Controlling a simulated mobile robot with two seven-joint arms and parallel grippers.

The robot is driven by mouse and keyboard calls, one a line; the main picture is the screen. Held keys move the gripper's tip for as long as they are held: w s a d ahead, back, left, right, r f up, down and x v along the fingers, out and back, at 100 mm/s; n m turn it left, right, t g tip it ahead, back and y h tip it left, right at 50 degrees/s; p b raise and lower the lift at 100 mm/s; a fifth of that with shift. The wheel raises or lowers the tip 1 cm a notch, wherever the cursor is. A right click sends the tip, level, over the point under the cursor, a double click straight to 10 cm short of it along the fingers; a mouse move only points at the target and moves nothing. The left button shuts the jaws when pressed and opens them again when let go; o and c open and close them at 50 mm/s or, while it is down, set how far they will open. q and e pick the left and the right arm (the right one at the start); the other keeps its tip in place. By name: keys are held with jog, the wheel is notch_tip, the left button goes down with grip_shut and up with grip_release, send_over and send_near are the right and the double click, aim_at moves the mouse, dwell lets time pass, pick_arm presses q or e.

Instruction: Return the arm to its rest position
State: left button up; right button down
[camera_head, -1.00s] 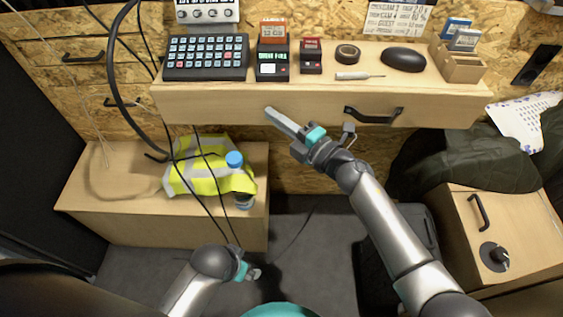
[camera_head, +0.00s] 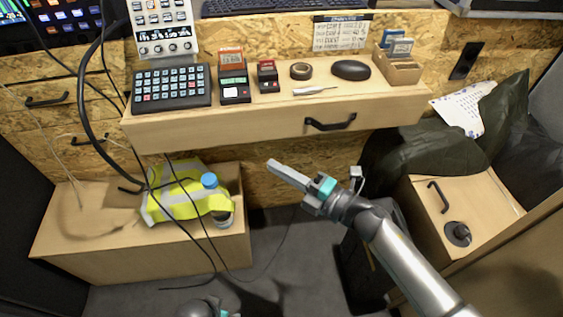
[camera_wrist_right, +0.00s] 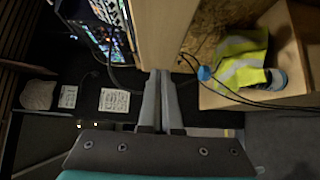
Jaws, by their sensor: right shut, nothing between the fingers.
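My right arm comes in from the lower right in the head view. Its gripper (camera_head: 272,164) is shut and empty, in the air below and in front of the shelf with the drawer (camera_head: 270,122). In the right wrist view its two fingers (camera_wrist_right: 158,76) lie together with nothing between them. My left gripper (camera_head: 228,313) shows only in part at the bottom edge of the head view, low over the floor. Its fingers are cut off there.
A low wooden bench (camera_head: 90,258) at the left bears a yellow vest (camera_head: 165,203) and a blue-capped bottle (camera_head: 215,195). Black cables hang before it. The shelf holds a keypad (camera_head: 172,88) and small items. A wooden cabinet (camera_head: 425,215) stands right.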

jog(key=shift+s+d, duration=0.1)
jog(key=shift+d, duration=0.05)
